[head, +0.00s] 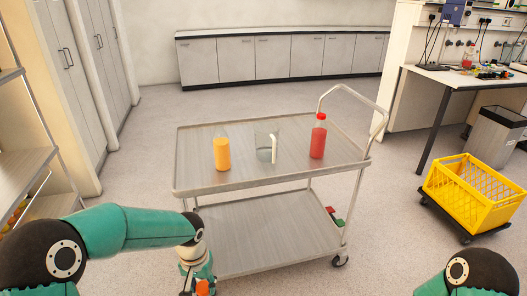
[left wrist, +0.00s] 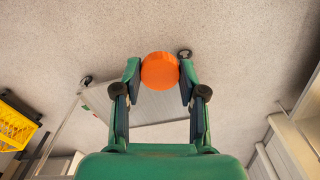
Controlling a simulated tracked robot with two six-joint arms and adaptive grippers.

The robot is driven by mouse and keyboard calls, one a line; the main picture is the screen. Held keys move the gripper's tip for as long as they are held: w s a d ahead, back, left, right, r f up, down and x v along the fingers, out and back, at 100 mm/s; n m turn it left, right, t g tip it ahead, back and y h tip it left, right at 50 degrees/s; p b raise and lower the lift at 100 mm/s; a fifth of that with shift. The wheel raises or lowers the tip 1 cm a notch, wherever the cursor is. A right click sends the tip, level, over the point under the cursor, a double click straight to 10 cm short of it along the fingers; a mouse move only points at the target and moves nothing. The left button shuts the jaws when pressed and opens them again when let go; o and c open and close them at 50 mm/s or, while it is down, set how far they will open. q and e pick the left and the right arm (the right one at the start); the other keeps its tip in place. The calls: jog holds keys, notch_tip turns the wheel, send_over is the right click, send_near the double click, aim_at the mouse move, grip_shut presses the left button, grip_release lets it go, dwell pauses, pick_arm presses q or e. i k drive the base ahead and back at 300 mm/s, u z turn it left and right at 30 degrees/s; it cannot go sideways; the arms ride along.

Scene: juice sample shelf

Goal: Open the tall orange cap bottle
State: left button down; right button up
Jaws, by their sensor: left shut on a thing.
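My left gripper (head: 202,284) is low at the bottom of the head view, in front of the cart's near left corner. It is shut on a round orange cap (left wrist: 160,71), which sits between both fingers in the left wrist view. A little of the orange shows at the lower picture edge in the head view. Whether a bottle is under this cap cannot be seen. A bottle of orange juice (head: 222,153) stands upright on the cart's top; its neck looks clear, with no orange cap visible. My right gripper is out of view.
The metal cart (head: 255,182) also holds a clear beaker (head: 264,150) with a white strip and a red bottle with a red cap (head: 318,137). A yellow crate (head: 472,195) stands at right. A shelf (head: 30,160) stands at left. Floor behind the cart is clear.

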aim_at(221, 140)
jog(key=z, duration=0.5)
jog(key=i, duration=1)
